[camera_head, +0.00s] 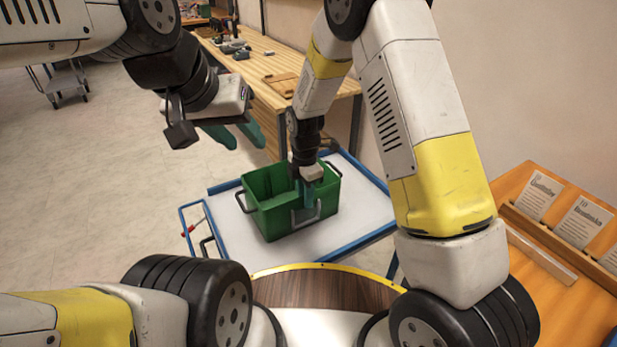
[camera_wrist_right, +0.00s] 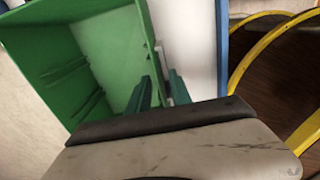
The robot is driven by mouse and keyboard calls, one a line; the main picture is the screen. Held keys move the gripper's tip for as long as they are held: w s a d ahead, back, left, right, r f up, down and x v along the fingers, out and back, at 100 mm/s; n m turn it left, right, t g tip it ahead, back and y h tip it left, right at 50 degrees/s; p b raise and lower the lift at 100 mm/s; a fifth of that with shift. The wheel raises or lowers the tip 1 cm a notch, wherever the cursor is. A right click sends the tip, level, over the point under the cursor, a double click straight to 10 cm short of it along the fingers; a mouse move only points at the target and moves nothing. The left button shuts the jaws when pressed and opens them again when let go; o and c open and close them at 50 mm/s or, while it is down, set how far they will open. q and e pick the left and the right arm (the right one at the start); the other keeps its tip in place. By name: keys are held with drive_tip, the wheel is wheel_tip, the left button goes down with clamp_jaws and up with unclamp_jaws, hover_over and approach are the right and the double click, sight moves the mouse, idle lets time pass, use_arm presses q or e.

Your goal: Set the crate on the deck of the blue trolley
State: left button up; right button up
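The green crate (camera_head: 268,222) is empty and appears to rest upright on the white deck (camera_head: 232,228) of the blue trolley (camera_head: 222,187). Dark handles show at its two ends. My right gripper (camera_head: 304,196) points down at the crate's near long wall, by a grey handle. In the right wrist view its fingers (camera_wrist_right: 162,88) stand apart on either side of the crate's wall (camera_wrist_right: 143,35), one inside and one outside. A gap shows between them. My left gripper (camera_head: 238,133) is open and empty, in the air left of and above the crate.
A wooden workbench (camera_head: 262,80) with tools stands behind the trolley. A wooden rack with cards (camera_head: 540,195) is at the right. A round brown surface with a yellow rim (camera_head: 320,287) lies in front. Open floor (camera_head: 100,170) is at the left, with another cart far back.

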drive_tip(key=shift+r, duration=0.1)
drive_tip(key=s+d+r+m+t+y, duration=0.1)
drive_tip(key=d+r+m, duration=0.15)
drive_tip(key=r, duration=0.75)
drive_tip(key=s+d+r+m, duration=0.1)
drive_tip(key=d+r+m, duration=0.15)
drive_tip(key=r, duration=0.75)
drive_tip(key=s+d+r+m+t, duration=0.2)
drive_tip(key=s+d+r+m, duration=0.3)
drive_tip(key=s+d+m, duration=0.2)
drive_tip(key=s+d+r+m+t+y, duration=0.1)
drive_tip(key=s+d+r+m+t, duration=0.2)
drive_tip(key=s+d+r+m, duration=0.3)
drive_tip(key=s+d+m, duration=0.1)
drive_tip(key=s+m, duration=0.4)
drive_tip(key=m, duration=0.1)
drive_tip(key=shift+d, duration=0.35)
